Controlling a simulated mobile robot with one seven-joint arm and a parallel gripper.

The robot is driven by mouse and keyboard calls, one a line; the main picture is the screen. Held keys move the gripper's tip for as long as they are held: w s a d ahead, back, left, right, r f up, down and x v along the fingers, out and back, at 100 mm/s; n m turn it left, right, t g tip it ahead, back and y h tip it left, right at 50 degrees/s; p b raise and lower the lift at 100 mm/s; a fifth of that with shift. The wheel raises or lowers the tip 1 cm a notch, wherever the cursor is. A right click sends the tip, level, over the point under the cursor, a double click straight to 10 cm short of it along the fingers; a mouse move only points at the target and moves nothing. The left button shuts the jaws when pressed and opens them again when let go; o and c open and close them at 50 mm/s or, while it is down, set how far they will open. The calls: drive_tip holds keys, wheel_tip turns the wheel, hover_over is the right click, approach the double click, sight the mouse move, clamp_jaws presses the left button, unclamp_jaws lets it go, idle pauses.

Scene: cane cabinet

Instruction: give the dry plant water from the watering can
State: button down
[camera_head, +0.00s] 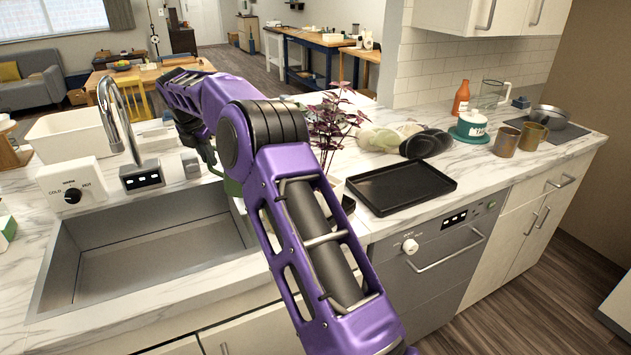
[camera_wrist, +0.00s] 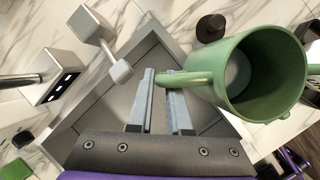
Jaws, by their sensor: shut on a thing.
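The green watering can (camera_wrist: 265,75) shows large at the right of the wrist view, with its open mouth towards the camera. Whether it holds water I cannot tell. My gripper (camera_wrist: 165,88) is shut on the can's handle. In the head view my arm mostly hides the gripper, and only a bit of the green can (camera_head: 232,187) shows beside the arm, at the sink's right end. The plant (camera_head: 333,122) has dark purple leaves and stands behind my arm, right of the sink. Its pale pot (camera_head: 337,187) is partly hidden by the arm.
The sink (camera_head: 150,245) with a tall faucet (camera_head: 118,120) lies to the left. A black tray (camera_head: 400,187) lies right of the plant.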

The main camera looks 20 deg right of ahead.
drive_tip(key=shift+s+d+r+t+y, duration=0.35)
drive_tip(key=shift+s+d+r+y, duration=0.15)
drive_tip(key=shift+r, duration=0.2)
drive_tip(key=shift+s+d+r+t+y, duration=0.25)
drive_tip(key=shift+d+r+t+y, duration=0.15)
drive_tip(key=shift+d+r, duration=0.2)
drive_tip(key=shift+a+r, duration=0.1)
drive_tip(key=shift+r, duration=0.05)
drive_tip(key=shift+r, duration=0.2)
drive_tip(key=shift+s+d+r+m+t+y, duration=0.3)
drive_tip(key=shift+d+r, duration=0.2)
drive_tip(key=shift+r, duration=0.2)
drive_tip(key=shift+s+d+r+m+t+y, duration=0.15)
drive_tip(key=shift+s+d+r+y, duration=0.25)
drive_tip(key=shift+r, duration=0.25)
idle(0.7)
drive_tip(key=a+f, duration=0.1)
drive_tip(key=w+a+f+g+h, duration=0.1)
drive_tip(key=f, duration=0.1)
drive_tip(key=w+a+f+h, duration=0.1)
drive_tip(key=shift+w+a+f+n, duration=0.1)
drive_tip(key=shift+w+f+n, duration=0.1)
drive_tip(key=shift+f+n, duration=0.15)
drive_tip(key=shift+w+f+g, duration=0.15)
drive_tip(key=shift+f+g, duration=0.1)
drive_tip(key=shift+g, duration=0.15)
drive_tip(key=shift+h, duration=0.3)
